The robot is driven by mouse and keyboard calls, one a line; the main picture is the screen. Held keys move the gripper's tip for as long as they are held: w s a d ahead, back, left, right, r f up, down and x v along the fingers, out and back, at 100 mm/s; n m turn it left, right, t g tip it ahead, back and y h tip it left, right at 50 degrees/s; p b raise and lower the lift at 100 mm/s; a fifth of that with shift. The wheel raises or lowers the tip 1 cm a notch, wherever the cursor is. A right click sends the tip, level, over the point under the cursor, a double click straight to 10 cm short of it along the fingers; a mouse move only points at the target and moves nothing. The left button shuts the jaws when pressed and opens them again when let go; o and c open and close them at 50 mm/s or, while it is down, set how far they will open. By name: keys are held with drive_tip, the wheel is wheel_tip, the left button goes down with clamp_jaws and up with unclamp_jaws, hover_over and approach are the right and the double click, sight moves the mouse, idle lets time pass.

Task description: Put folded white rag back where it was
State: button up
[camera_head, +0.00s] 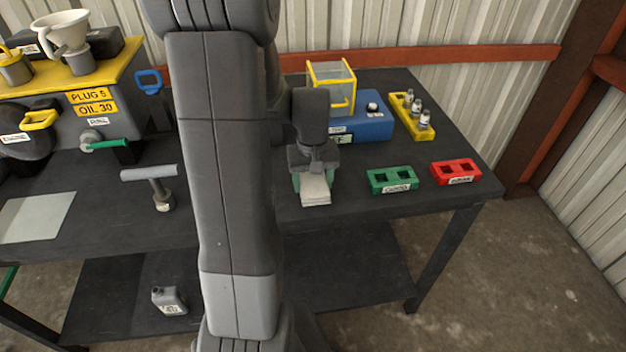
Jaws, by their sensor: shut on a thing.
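The folded white rag (315,192) is a small flat stack near the front edge of the dark workbench (345,203), right of the middle of my arm. My gripper (313,178) points down and is shut on the rag's rear part, which the gripper hides. The rag's front part sticks out toward the bench's front edge. I cannot tell whether the rag touches the bench top or hangs just above it.
Right of the rag are a green block (391,180) and a red block (456,172). Behind are a blue box (367,129), a yellow-framed clear case (331,78) and a yellow rack with vials (407,107). A T-handled tool (155,190) stands left. My arm hides the bench's middle.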

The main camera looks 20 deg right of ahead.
sight(313, 181)
drive_tip(key=shift+f, duration=0.2)
drive_tip(key=o, duration=0.9)
drive_tip(key=shift+r, duration=0.1)
drive_tip(key=shift+o, duration=0.2)
wheel_tip(313, 181, up, 12)
drive_tip(key=shift+r, duration=0.15)
